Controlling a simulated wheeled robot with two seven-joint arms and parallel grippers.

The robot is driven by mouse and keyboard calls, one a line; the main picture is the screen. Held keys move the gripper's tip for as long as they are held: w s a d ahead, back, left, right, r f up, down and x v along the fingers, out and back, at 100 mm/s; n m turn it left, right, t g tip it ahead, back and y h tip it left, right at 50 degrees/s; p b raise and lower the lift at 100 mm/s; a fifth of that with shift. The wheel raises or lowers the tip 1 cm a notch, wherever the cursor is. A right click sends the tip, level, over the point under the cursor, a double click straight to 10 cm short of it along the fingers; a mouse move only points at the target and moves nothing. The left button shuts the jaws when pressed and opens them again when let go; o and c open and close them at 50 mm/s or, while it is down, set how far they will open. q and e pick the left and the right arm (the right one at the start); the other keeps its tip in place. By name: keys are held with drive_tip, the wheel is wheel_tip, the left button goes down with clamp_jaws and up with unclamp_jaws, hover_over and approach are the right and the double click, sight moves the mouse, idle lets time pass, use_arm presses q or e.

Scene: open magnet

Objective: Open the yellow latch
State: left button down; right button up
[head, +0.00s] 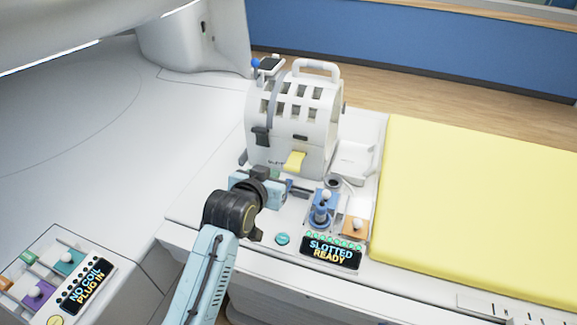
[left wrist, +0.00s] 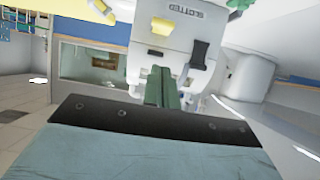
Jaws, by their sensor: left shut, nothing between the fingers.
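The yellow latch (head: 294,160) sticks out low on the front of the white slotted coil housing (head: 318,120). In the left wrist view the yellow latch (left wrist: 162,26) shows near the top, on the white housing, beyond and slightly left of my fingers. My left gripper (head: 264,173) is in front of the housing, left of the latch and slightly lower in the head view. Its green fingers (left wrist: 162,86) are together and empty, and they appear apart from the latch. My right gripper is in neither view.
A blue connector (head: 321,211) and an orange block (head: 355,228) stand right of my arm, behind a "SLOTTED READY" display (head: 330,253). A yellow pad (head: 470,200) lies at right. A "NO COIL PLUG IN" panel (head: 86,287) is at lower left. A black clasp (head: 261,136) sits on the housing.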

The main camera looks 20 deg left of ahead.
use_arm(q)
drive_tip(key=w, duration=0.1)
approach(293, 163)
drive_tip(key=w, duration=0.4)
drive_tip(key=shift+w+d+f, duration=0.1)
drive_tip(key=shift+w+f, duration=0.1)
drive_tip(key=shift+f, duration=0.35)
drive_tip(key=shift+w+d+f, duration=0.1)
drive_tip(key=shift+w+f, duration=0.1)
drive_tip(key=shift+f, duration=0.3)
drive_tip(key=shift+a, duration=0.1)
